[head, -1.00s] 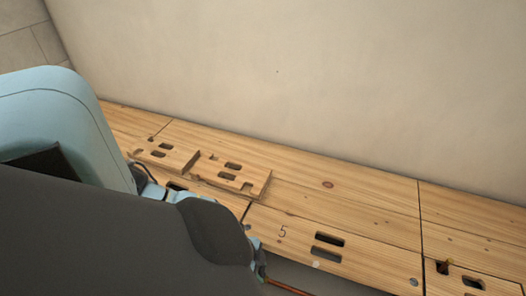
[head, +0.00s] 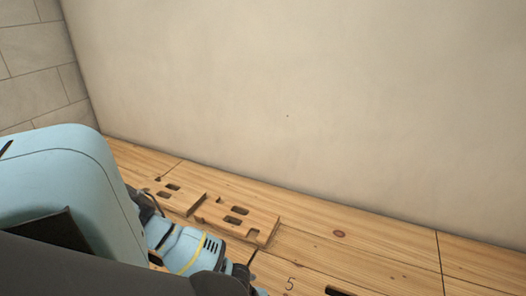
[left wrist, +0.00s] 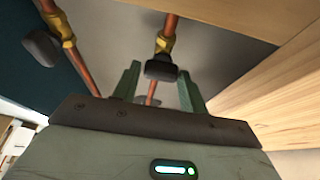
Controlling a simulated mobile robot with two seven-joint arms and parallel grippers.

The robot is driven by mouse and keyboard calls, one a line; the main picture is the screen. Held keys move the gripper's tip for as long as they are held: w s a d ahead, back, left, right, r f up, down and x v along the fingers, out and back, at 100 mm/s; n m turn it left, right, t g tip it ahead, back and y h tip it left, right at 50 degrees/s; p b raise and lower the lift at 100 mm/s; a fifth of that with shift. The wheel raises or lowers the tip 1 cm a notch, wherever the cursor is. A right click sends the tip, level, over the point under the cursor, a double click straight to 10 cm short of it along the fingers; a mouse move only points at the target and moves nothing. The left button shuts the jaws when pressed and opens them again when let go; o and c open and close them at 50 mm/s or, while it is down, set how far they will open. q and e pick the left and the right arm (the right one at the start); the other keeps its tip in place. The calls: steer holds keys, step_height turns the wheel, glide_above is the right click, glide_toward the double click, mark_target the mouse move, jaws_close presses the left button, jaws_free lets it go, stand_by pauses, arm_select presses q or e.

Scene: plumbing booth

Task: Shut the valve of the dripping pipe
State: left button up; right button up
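In the left wrist view, my left gripper (left wrist: 158,88) has its two green fingers apart. A black valve handle (left wrist: 160,68) shows between the fingertips, with a visible gap on each side. It sits on a brass valve (left wrist: 165,42) on a copper pipe (left wrist: 170,22). A second black handle (left wrist: 42,48) on a brass valve (left wrist: 62,27) and copper pipe (left wrist: 82,68) is to the left, outside the fingers. No drip can be made out on either pipe. In the head view my arm hides the pipes and the gripper. My right gripper is in neither view.
A wooden plank (left wrist: 272,100) runs close along the right of the left gripper, with another wooden edge (left wrist: 230,15) above. A dark panel (left wrist: 25,85) is at the left. The head view shows a slotted wooden bench top (head: 330,235) against a plain wall (head: 300,90).

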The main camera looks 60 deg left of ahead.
arm_select(q)
steer(key=o, duration=0.3)
steer(key=shift+r, duration=0.1)
steer(key=p+v, duration=0.3)
steer(key=v, duration=0.4)
steer(key=shift+r+p, duration=0.3)
steer(key=shift+p, duration=0.05)
steer(key=shift+s+a, duration=0.1)
